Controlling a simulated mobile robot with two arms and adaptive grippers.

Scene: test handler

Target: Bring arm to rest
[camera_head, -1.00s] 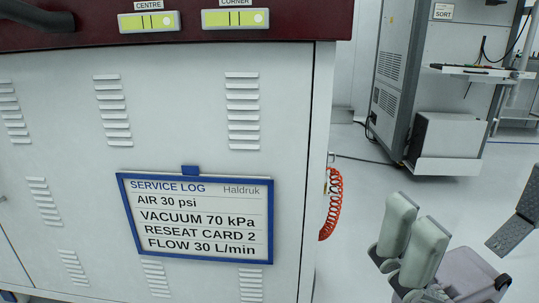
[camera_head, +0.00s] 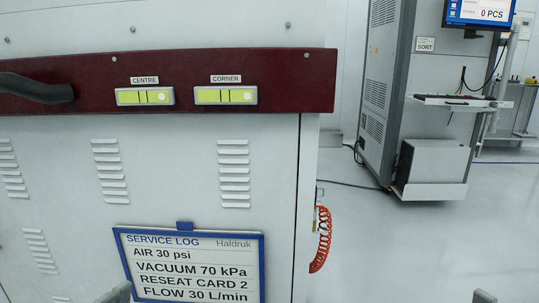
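Only slivers of grey parts show at the bottom edge of the head view. One, at the left in front of the service log board (camera_head: 190,298), looks like a tip of my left gripper (camera_head: 120,293). The other, at the right over the floor, looks like a tip of my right gripper (camera_head: 483,297). The rest of both grippers and arms is below the picture. I cannot see whether either is open, shut or holding anything.
A grey cabinet (camera_head: 170,220) with a dark red band (camera_head: 290,65), two level gauges and a dark handle (camera_head: 35,87) fills the left. A red coiled hose (camera_head: 320,240) hangs at its right side. A SORT machine (camera_head: 390,90) stands behind. Floor (camera_head: 420,250) at right is clear.

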